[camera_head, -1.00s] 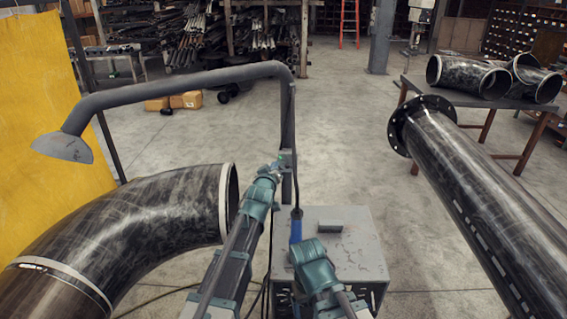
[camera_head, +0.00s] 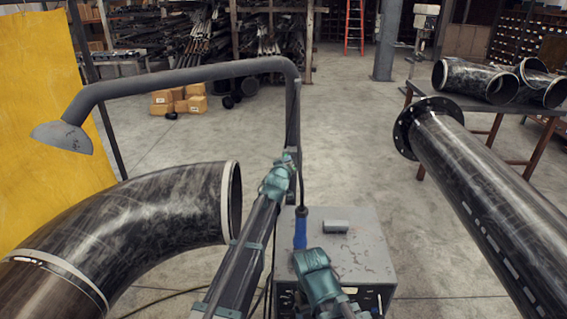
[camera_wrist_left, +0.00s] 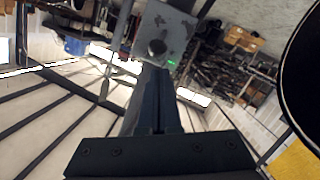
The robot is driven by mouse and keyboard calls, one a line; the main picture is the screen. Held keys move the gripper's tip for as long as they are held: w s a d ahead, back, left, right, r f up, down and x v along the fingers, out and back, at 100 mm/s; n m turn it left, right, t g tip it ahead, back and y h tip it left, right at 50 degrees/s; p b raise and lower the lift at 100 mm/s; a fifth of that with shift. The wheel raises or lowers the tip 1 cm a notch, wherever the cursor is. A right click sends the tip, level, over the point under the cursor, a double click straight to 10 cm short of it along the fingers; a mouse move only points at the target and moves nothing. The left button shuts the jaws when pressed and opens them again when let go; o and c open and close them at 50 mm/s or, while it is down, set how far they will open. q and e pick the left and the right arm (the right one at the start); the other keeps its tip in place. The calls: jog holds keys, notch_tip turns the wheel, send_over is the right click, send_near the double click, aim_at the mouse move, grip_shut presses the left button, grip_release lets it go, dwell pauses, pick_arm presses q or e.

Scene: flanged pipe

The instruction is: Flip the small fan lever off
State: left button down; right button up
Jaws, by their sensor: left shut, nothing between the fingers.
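A grey switch box (camera_wrist_left: 180,27) shows at the top of the left wrist view. It carries a dark round knob-like part (camera_wrist_left: 157,47), perhaps the fan lever seen end-on, and a small green light. Whether it is up or down I cannot tell. My left gripper (camera_head: 289,158) is at the upright pipe of the fume arm (camera_head: 180,77). In the left wrist view its fingers (camera_wrist_left: 157,78) are shut and empty, pointing at the box just under the dark part; contact cannot be told. My right arm's teal wrist (camera_head: 313,266) is low in the head view; its fingers cannot be made out.
A grey machine cabinet (camera_head: 358,258) with a blue handle (camera_head: 300,230) at its left stands in front. A black pipe elbow (camera_head: 150,215) is at left, a flanged pipe (camera_head: 490,200) at right. Beyond is a yellow curtain (camera_head: 45,110) and open floor.

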jog(key=shift+f, duration=0.35)
jog(key=shift+f+b, duration=0.35)
jog(key=shift+b, duration=0.15)
dwell(0.4)
